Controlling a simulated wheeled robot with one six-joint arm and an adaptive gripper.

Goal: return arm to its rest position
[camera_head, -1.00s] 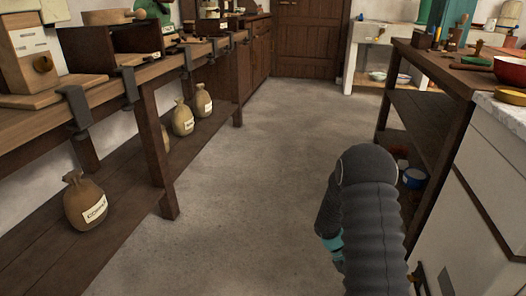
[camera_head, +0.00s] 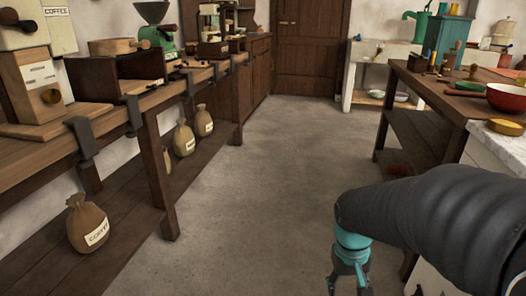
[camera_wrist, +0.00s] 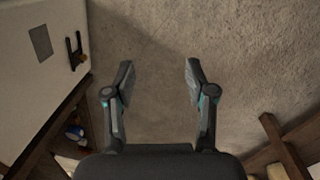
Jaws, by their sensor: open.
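My gripper (camera_wrist: 158,84) is open and empty in the wrist view, its two fingers spread above the bare grey floor. In the head view my gripper (camera_head: 347,284) points down at the lower right, below a teal wrist part, with its tips near the bottom edge of the picture. My dark, ribbed arm reaches in from the right edge and hides part of the right-hand counter and its lower shelf.
A wooden bench (camera_head: 150,108) with coffee grinders runs along the left, with several coffee sacks (camera_head: 88,222) on its low shelf. A counter (camera_head: 425,84) with a red bowl (camera_head: 507,97) stands at right. The floor (camera_head: 262,170) between is clear up to a door (camera_head: 310,45).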

